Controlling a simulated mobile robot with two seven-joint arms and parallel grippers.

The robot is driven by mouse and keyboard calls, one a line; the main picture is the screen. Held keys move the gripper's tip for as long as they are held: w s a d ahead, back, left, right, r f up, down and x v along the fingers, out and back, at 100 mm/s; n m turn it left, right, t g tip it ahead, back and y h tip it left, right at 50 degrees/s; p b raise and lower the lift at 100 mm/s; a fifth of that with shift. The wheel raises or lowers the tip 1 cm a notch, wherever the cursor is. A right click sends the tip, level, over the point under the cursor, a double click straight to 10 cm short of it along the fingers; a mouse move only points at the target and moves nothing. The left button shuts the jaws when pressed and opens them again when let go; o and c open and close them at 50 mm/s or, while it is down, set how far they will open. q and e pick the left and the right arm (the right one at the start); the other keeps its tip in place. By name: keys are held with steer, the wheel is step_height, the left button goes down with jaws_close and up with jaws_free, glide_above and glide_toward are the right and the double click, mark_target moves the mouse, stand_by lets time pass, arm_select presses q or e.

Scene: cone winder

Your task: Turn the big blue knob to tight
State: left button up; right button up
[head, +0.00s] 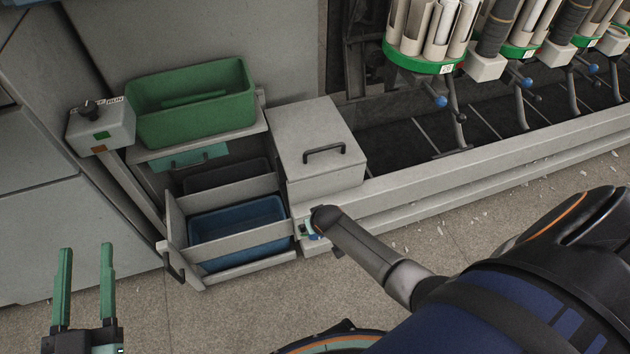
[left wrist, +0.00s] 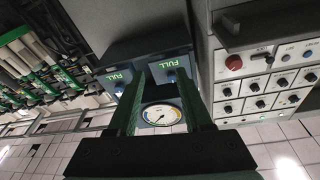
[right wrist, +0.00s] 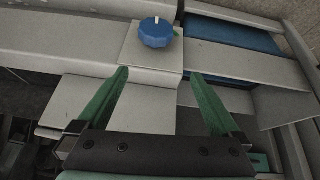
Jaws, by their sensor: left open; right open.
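The big blue knob (right wrist: 156,32) shows in the right wrist view, on a pale square plate (right wrist: 130,50). It is faceted, with a small white mark at its upper edge. My right gripper (right wrist: 160,75) is open and empty; the knob lies beyond its fingertips, and no contact shows. In the head view my right arm and wrist largely hide the knob's place by the front corner of the grey machine. My left gripper (head: 85,250) is open and empty at the lower left, far from the knob; its green fingers also show in the left wrist view (left wrist: 160,80).
An open drawer holds a blue bin (head: 238,230), left of my right wrist. A green bin (head: 190,100) stands on a shelf behind it, near a small control box (head: 101,128). A grey lidded box (head: 316,145) stands nearby. The left wrist view shows a round gauge (left wrist: 161,115).

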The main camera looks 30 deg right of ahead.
arm_select(q)
steer(key=s+d+r+m+t+h+b, duration=0.1)
steer(key=s+r+m+t+h+b, duration=0.1)
steer(key=s+r+m+h, duration=0.35)
steer(key=s+r+m+t+h+b, duration=0.1)
steer(key=s+r+m+h+b, duration=0.15)
steer(key=r, duration=0.55)
arm_select(e)
steer(key=shift+m+g, duration=0.3)
steer(key=shift+g, duration=0.4)
steer(key=b+x, duration=0.1)
steer(key=x, duration=0.2)
steer(key=s+b+x, duration=0.1)
steer(key=x, duration=0.3)
steer(key=s+b+x, duration=0.1)
steer(key=x, duration=0.3)
steer(key=shift+d+f+b, duration=0.3)
steer(key=shift+f+b, duration=0.1)
steer(key=shift+f, duration=0.15)
arm_select(q)
step_height(320, 180, down, 7)
steer(key=w+n+b, duration=0.1)
steer(key=n, duration=0.1)
steer(key=shift+d+h+b, duration=0.3)
steer(key=shift+d+h, duration=0.1)
steer(key=shift+d, duration=0.05)
arm_select(e)
steer(key=shift+x, duration=0.95)
